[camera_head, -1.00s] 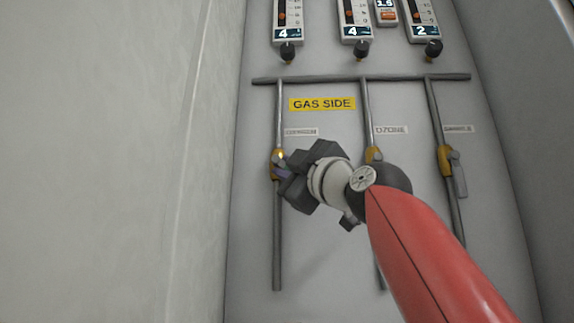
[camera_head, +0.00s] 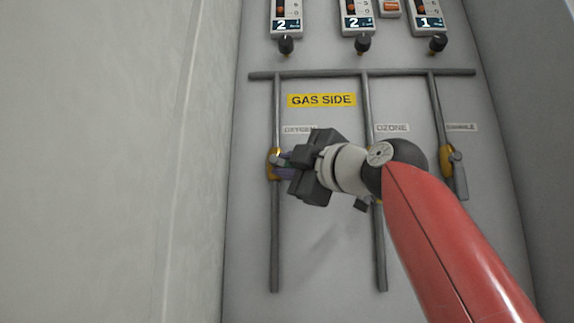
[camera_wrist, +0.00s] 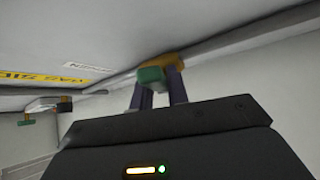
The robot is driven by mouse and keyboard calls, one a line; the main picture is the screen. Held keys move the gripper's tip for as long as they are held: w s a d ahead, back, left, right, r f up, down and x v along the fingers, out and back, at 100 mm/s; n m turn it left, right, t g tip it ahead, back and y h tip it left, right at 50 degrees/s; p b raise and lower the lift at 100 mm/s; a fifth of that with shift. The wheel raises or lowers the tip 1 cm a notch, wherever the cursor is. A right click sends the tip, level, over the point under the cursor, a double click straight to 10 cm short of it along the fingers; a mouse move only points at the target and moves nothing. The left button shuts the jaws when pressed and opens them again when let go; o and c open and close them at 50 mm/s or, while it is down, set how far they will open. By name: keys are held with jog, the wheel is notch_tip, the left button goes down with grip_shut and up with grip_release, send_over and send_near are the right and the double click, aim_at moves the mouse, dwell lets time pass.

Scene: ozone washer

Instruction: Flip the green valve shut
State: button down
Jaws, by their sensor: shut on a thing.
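The valve (camera_head: 271,170) has a brass body on the left pipe, beside the OXYGEN label. Its green handle (camera_wrist: 151,77) shows in the wrist view in front of the brass body (camera_wrist: 172,64). My gripper (camera_wrist: 159,90) is shut on the handle, with one purple-grey finger on each side. In the head view my gripper (camera_head: 284,163) reaches the valve from the right and covers most of the handle. The exact angle of the handle is hard to tell.
The OZONE pipe (camera_head: 379,250) runs behind my arm, with its valve mostly hidden. A third valve (camera_head: 446,162) with a grey lever hanging down is at the right. Flow meters (camera_head: 286,18) with black knobs line the top. The panel below left is clear.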

jog(key=c, duration=1.4)
grip_release()
jog(key=shift+o, duration=0.2)
jog(key=shift+s+d+f, duration=0.1)
jog(key=shift+s, duration=0.05)
jog(key=shift+s+d+f+b, duration=0.15)
jog(key=shift+s+d+b, duration=0.1)
jog(key=shift+b, duration=0.1)
jog(key=b+v, duration=0.3)
jog(key=v, duration=0.4)
jog(key=shift+b, duration=0.35)
jog(key=shift+a, duration=0.1)
